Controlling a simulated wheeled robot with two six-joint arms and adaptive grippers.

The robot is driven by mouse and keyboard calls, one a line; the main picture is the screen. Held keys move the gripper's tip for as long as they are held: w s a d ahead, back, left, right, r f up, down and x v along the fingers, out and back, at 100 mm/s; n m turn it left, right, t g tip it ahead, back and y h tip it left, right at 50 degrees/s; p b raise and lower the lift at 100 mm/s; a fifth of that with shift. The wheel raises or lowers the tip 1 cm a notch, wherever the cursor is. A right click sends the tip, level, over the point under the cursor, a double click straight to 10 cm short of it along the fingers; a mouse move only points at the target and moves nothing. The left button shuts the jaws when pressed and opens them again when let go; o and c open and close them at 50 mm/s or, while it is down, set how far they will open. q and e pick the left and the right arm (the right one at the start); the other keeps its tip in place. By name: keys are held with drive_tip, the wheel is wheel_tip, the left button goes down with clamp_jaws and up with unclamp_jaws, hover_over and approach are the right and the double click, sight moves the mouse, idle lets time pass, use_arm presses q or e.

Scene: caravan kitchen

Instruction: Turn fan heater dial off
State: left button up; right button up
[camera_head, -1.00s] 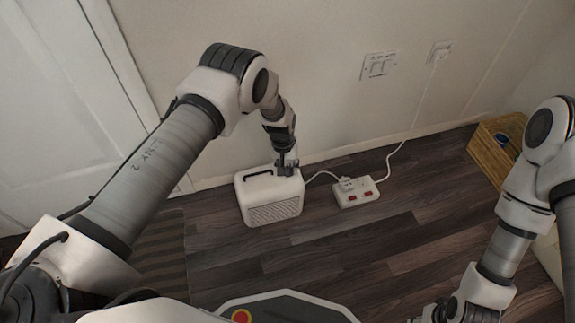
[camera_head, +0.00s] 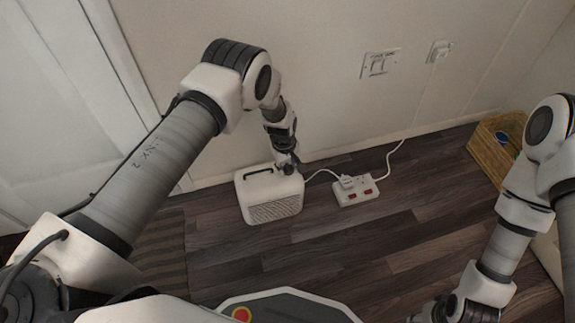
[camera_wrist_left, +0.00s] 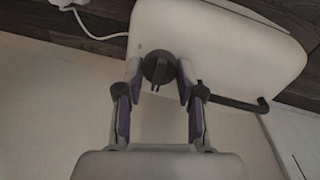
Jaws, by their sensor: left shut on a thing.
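The white fan heater (camera_head: 270,197) stands on the floor near the wall, with its grille facing toward me and a black handle on top. My left gripper (camera_head: 288,168) is at the heater's top right rear corner. In the left wrist view the heater (camera_wrist_left: 225,50) fills the upper part, and its dark round dial (camera_wrist_left: 157,68) sits between the fingertips of my left gripper (camera_wrist_left: 158,75). The fingers are shut on the dial from both sides. In the head view the dial is hidden. My right gripper (camera_head: 432,312) is at the bottom edge, partly cut off.
A wicker basket (camera_head: 490,145) stands at the far right. The dark wood floor in front of the heater is clear.

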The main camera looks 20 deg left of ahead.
use_arm(q)
drive_tip(key=shift+s, duration=0.1)
drive_tip(key=o, duration=1.1)
drive_tip(key=shift+o, duration=0.2)
wheel_tip(320, 180, up, 12)
drive_tip(key=shift+s+a, duration=0.35)
drive_tip(key=shift+a, duration=0.05)
drive_tip(key=shift+f, duration=0.15)
